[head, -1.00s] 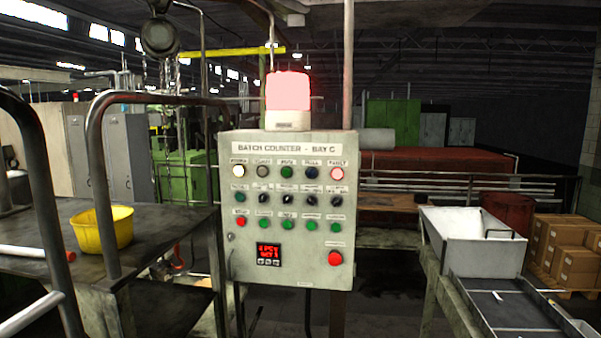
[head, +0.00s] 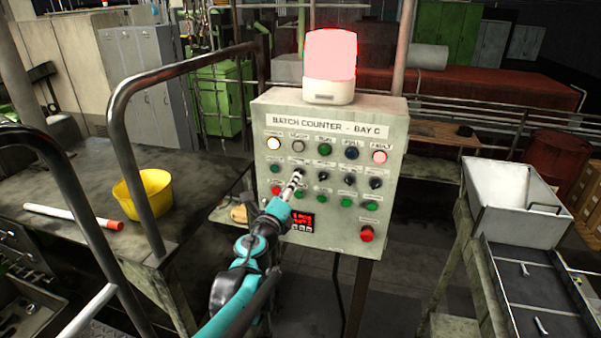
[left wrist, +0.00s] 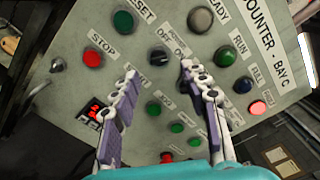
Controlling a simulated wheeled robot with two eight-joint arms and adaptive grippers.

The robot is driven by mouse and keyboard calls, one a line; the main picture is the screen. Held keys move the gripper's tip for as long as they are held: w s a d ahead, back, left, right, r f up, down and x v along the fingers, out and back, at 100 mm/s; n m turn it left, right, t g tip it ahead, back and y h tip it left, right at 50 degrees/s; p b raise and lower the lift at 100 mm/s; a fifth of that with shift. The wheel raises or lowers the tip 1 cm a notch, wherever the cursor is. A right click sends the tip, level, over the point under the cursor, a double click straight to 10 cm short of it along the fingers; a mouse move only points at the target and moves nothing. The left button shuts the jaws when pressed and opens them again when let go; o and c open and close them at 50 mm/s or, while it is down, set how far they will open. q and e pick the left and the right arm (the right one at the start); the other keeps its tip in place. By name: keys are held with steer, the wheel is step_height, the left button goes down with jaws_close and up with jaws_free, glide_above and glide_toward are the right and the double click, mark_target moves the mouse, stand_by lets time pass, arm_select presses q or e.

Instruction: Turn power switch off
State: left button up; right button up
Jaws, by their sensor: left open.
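The power switch is a small black rotary knob on the grey batch counter panel (head: 330,240). In the left wrist view the knob (left wrist: 158,60) shows beside a label reading POWER, with OFF and ON marks. Which way its pointer faces is too small to tell. My left gripper (head: 293,183) is at the panel front, its tip overlapping the second-row knobs in the head view. In the left wrist view my left gripper (left wrist: 159,74) is open, its two fingers apart on either side of the knob, with nothing between the pads. My right gripper is in neither view.
A lit beacon (head: 330,65) stands on top of the panel. A red stop button (left wrist: 92,58) and a green reset button (left wrist: 123,21) are close to the knob. A yellow bowl (head: 143,196) sits on the left bench. Metal rails (head: 130,95) stand at left.

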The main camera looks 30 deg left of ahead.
arm_select(q)
steer(key=x, duration=0.5)
steer(key=shift+w+a, duration=0.15)
steer(key=shift+w, duration=0.05)
jaws_close()
